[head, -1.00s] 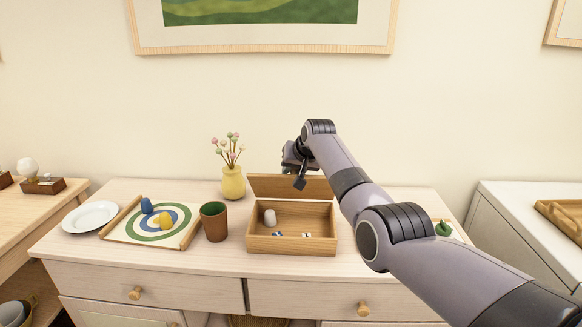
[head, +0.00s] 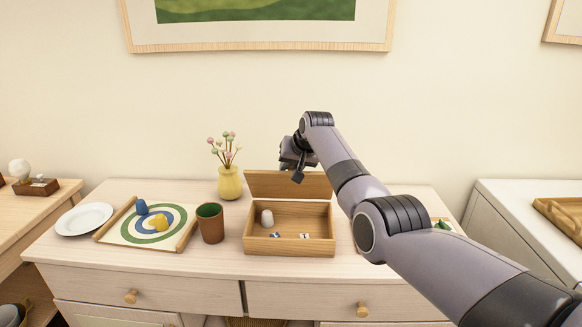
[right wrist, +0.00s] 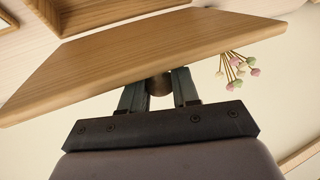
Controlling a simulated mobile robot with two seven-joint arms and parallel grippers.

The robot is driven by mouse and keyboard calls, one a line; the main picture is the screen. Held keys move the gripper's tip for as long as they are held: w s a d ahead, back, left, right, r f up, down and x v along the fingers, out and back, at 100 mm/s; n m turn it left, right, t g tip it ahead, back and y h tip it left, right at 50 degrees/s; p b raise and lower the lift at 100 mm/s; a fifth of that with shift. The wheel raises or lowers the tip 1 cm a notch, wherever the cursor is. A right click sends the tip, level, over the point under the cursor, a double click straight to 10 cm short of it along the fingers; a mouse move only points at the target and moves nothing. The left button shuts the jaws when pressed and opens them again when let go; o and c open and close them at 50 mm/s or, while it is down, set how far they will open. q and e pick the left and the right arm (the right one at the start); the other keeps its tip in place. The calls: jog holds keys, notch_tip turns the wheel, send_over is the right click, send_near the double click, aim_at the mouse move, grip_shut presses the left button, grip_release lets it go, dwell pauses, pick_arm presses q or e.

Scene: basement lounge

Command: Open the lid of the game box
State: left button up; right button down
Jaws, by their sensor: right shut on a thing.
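The wooden game box (head: 289,247) stands on the cabinet top, its inside in plain view. Its lid (head: 276,184) stands raised along the back edge, and fills much of the right wrist view (right wrist: 110,55). A round wooden knob (right wrist: 158,86) on the lid sits between my right fingers. Inside the box are a white piece (head: 267,218) and two small dice-like pieces (head: 304,236). My left gripper is in neither view.
Left of the box stand a brown cup (head: 210,224), a yellow flower vase (head: 230,184), a target board (head: 128,228) with blue and yellow pieces, and a white plate (head: 84,219). My right arm covers the cabinet's right side. A picture frame (head: 260,47) hangs on the wall above.

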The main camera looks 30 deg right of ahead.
jog(key=shift+r, duration=0.1)
dwell(0.5)
jog(key=c, duration=0.9)
grip_release()
jog(key=shift+o, duration=0.2)
jog(key=shift+b+v, duration=0.3)
jog(key=shift+v, duration=3.3)
